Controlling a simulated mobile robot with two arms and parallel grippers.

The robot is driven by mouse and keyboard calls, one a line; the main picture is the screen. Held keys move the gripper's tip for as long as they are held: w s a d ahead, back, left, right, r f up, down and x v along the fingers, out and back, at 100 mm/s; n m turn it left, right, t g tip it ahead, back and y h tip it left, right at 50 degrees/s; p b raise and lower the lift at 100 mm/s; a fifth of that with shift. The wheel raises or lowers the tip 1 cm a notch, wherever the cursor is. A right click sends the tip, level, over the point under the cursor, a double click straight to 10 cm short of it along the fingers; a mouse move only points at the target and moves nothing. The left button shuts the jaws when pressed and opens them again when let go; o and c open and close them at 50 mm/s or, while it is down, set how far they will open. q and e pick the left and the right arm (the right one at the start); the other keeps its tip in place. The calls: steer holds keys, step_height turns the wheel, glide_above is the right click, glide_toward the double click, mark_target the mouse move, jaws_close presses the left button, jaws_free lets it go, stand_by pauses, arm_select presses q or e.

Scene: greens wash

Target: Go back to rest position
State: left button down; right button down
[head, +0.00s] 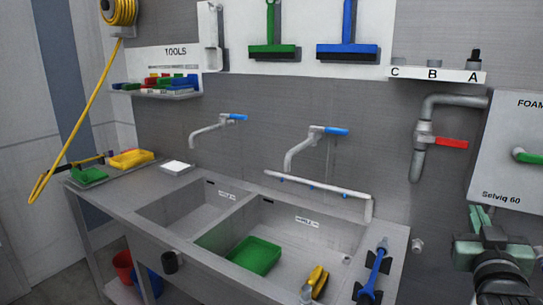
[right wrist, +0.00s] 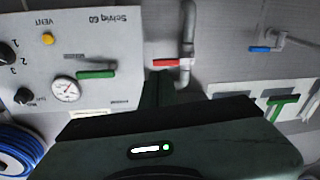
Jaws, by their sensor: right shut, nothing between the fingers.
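My right gripper (head: 481,218) is at the lower right in the head view, in front of the grey foam unit on the wall. It is shut with nothing in it and stands apart from the sink. In the right wrist view its dark green body fills the lower middle, and its narrow shut fingers (right wrist: 160,90) point toward the wall pipe with the red lever. My left gripper is not in view.
The foam unit (head: 518,150) and a pipe with a red valve lever (head: 451,142) are near my right gripper. The double steel sink (head: 120,203) holds a green tray (head: 255,254). A blue-handled tool (head: 375,272) lies at its right end. A blue hose (right wrist: 22,150) hangs nearby.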

steer(key=s+a+f+n+g+y, duration=0.1)
steer(key=s+a+f+g+y, duration=0.2)
steer(key=f, duration=0.6)
steer(key=s+a+f+n+g+y, duration=0.1)
steer(key=s+a+f+g, duration=0.2)
steer(key=f, duration=0.6)
steer(key=s+a+f+n+g+y, duration=0.1)
steer(key=s+a+f, duration=0.3)
steer(key=f, duration=0.5)
steer(key=s+a+f+n+g+y, duration=0.1)
steer(key=s+a+f+g+y, duration=0.1)
steer(key=s+a+f+g, duration=0.5)
steer(key=s+a+f+n+y, duration=0.15)
steer(key=s+f, duration=0.45)
steer(key=s, duration=0.6)
step_height(320, 180, down, 24)
steer(key=g, duration=0.1)
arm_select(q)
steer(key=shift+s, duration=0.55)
arm_select(e)
steer(key=s+d+f+g, duration=0.1)
steer(key=s+d+f, duration=0.1)
steer(key=s+f, duration=1.5)
steer(key=shift+s+d+f+g+h, duration=0.2)
steer(key=shift+f+g+h, duration=0.15)
steer(key=shift+f, duration=0.15)
